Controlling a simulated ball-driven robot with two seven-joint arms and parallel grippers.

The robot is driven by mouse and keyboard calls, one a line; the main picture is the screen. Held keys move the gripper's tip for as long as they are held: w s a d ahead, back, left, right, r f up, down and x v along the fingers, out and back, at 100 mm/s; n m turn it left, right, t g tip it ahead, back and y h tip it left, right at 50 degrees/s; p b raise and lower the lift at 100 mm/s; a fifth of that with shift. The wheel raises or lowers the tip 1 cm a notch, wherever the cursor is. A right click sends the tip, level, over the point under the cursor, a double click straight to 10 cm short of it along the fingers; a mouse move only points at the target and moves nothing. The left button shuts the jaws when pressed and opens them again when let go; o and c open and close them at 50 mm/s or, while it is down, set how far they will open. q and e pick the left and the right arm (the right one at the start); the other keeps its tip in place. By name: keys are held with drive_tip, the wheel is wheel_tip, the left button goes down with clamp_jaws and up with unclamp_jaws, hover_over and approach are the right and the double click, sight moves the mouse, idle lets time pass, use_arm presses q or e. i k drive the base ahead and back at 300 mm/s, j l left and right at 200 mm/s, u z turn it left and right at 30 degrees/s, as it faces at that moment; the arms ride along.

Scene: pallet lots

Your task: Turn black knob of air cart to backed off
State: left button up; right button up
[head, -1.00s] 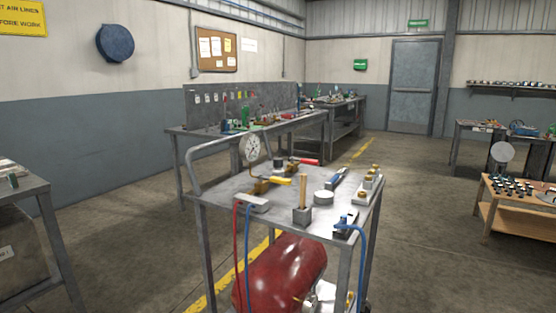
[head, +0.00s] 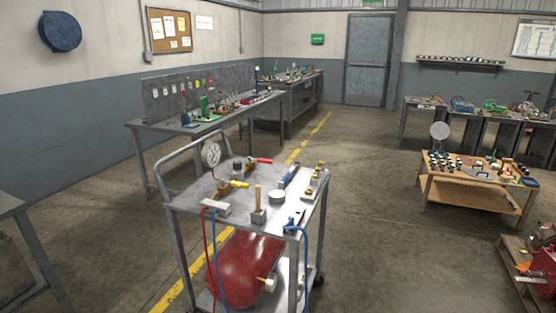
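The air cart (head: 170,195) is a grey metal trolley standing ahead of me, a little left of the picture's middle. A small black knob (head: 238,164) sits near the back of its top, beside a round white-faced gauge (head: 211,154). The knob's setting is too small to tell. A yellow-handled valve (head: 238,184) and a red handle (head: 262,161) are near the knob. A red tank (head: 240,268) lies on the lower shelf. Neither of my grippers shows in the head view.
A wooden-topped low table (head: 470,203) with small parts stands to the right, and a pallet (head: 522,278) with red items at the lower right. Grey workbenches (head: 135,124) line the back left. The floor right of the cart is open.

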sight(237, 164)
drive_tip(key=i+j+z, duration=0.1)
drive_tip(key=j+z, duration=0.3)
drive_tip(key=i+j+z, duration=0.1)
drive_tip(key=z, duration=0.3)
drive_tip(key=j+z, duration=0.45)
drive_tip(key=l, duration=0.1)
